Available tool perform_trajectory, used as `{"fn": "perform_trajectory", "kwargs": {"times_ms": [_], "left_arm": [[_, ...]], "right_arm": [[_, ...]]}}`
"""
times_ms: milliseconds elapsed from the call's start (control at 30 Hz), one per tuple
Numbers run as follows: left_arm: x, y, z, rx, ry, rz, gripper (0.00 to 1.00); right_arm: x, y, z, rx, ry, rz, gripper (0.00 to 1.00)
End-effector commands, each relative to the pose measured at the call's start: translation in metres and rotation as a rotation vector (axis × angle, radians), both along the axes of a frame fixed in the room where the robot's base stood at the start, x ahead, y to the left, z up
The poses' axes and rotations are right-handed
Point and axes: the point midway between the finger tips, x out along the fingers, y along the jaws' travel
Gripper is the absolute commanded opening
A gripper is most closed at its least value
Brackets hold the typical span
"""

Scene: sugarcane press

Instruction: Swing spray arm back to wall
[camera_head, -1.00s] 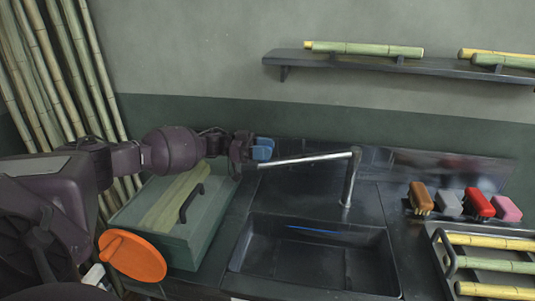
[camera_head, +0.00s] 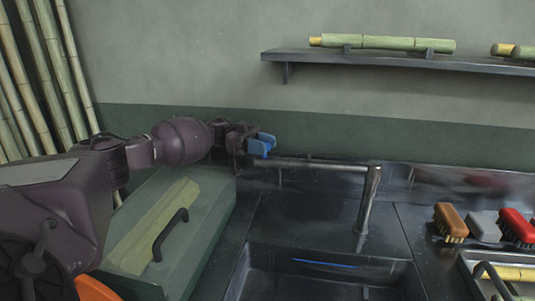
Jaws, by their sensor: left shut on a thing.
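The spray arm (camera_head: 320,165) is a grey metal tube on top of an upright post (camera_head: 369,200) behind the sink. It points left, nearly level and close along the wall's foot. My left gripper (camera_head: 256,147) is at the tube's free left end, shut on it. A blue part shows at the gripper's tip. The gripper hides the exact contact. My right gripper is not in view.
A green box (camera_head: 212,200) with a dark handle stands below my left arm. The sink (camera_head: 330,260) is in front of the post. Brushes (camera_head: 450,222) and a tray (camera_head: 475,268) are at right. A wall shelf (camera_head: 380,58) holds bamboo pieces.

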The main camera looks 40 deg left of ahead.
Motion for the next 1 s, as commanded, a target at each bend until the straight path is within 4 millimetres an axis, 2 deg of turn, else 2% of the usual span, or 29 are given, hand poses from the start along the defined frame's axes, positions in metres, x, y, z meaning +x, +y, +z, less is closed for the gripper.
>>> {"fn": "perform_trajectory", "kwargs": {"times_ms": [33,100,333,767,800,900,1000], "left_arm": [[0.0035,0.0002,-0.0082,0.001,0.007,-0.01,0.0],[0.0051,0.0016,-0.0074,0.001,0.007,-0.022,0.0],[0.0083,0.0038,-0.0034,0.0,0.004,-0.042,0.0],[0.0093,0.0053,0.0007,0.001,-0.002,-0.038,0.0],[0.0093,0.0053,0.0009,0.002,-0.003,-0.039,0.46],[0.009,0.0051,0.0008,0.0,-0.002,-0.04,0.61],[0.0088,0.0048,0.0004,0.0,-0.001,-0.042,0.62]], "right_arm": [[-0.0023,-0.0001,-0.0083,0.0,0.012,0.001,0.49],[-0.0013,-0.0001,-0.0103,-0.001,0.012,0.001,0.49],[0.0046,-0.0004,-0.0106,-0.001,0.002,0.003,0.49],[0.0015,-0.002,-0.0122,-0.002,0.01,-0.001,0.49],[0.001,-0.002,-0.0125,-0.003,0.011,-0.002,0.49],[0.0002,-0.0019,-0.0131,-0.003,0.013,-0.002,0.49],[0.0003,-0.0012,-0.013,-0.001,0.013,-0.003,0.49]]}}
